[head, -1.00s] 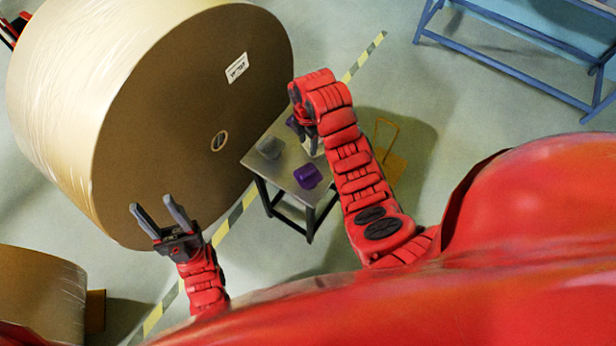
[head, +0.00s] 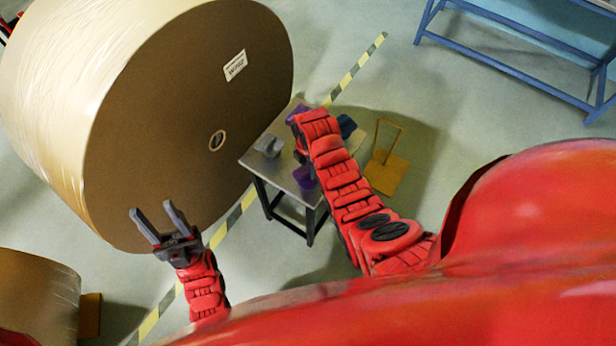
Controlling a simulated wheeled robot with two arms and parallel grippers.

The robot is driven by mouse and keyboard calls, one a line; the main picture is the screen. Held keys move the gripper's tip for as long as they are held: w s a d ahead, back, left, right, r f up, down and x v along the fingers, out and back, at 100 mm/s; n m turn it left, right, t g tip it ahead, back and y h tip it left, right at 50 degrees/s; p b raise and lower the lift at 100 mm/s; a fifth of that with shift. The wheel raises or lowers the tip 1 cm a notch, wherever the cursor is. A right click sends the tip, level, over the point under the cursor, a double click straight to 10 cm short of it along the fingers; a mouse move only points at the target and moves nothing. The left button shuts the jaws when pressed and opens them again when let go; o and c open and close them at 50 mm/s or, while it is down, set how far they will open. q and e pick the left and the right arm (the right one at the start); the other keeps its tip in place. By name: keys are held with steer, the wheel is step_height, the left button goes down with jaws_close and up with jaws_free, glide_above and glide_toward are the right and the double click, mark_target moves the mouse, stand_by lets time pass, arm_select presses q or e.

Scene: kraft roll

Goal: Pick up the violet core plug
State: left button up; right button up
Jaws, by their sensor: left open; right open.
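A violet core plug (head: 303,178) sits on the small grey table (head: 262,166), partly hidden by my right arm. A second violet piece (head: 299,111) shows near the table's far corner, also partly covered. My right gripper (head: 303,157) is open and points down over the table, close to the nearer violet plug. The wrist hides most of its fingers, and I cannot tell whether they touch the plug. My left gripper (head: 155,223) is open and empty, left of the table, in front of the big roll.
A grey plug (head: 268,146) and a dark blue one (head: 346,126) are also on the table. A huge kraft roll (head: 180,130) stands close behind and left. A yellow-brown stand (head: 386,172) is on the floor to the right. A blue frame (head: 510,50) is at the back right.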

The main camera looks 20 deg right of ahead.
steer(key=shift+f, duration=1)
jaws_close()
stand_by(0.8)
